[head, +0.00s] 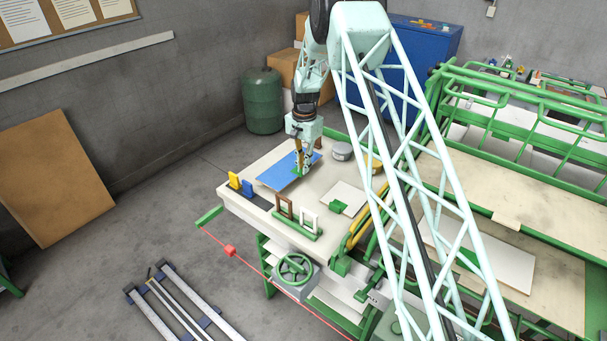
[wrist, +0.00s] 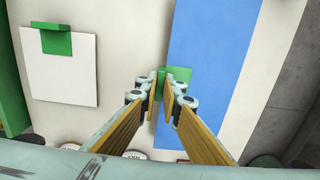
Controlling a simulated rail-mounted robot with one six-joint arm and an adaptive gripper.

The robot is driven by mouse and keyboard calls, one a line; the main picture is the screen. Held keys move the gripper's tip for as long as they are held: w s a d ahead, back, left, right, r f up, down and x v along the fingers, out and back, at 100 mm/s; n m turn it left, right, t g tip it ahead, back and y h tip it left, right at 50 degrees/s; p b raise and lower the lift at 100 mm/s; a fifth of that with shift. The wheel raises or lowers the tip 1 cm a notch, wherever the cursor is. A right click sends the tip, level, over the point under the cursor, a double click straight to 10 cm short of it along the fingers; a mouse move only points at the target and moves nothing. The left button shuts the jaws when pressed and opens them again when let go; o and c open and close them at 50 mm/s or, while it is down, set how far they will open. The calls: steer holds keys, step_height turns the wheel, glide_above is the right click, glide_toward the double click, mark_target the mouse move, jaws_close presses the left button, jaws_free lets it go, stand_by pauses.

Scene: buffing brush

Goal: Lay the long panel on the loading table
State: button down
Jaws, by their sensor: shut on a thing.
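The blue long panel (head: 275,174) is at the left end of the pale loading table (head: 260,212), with a green grip block (wrist: 184,74) at its edge. In the wrist view the blue panel (wrist: 212,50) runs lengthwise beside the square white panel. My gripper (head: 302,172) points down at the blue panel. In the wrist view my gripper (wrist: 163,84) has its fingers closed on the green block. I cannot tell whether the panel touches the table or is just above it.
A square white panel (head: 350,194) with a green block lies to the right on the table. A round grey tin (head: 342,151) stands behind.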

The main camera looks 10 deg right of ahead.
steer(key=shift+f, duration=1.7)
steer(key=shift+f, duration=0.1)
steer(key=c, duration=2.8)
jaws_free()
step_height(320, 180, up, 10)
steer(key=shift+r, duration=0.15)
steer(key=shift+s+r, duration=0.1)
steer(key=shift+r, duration=0.9)
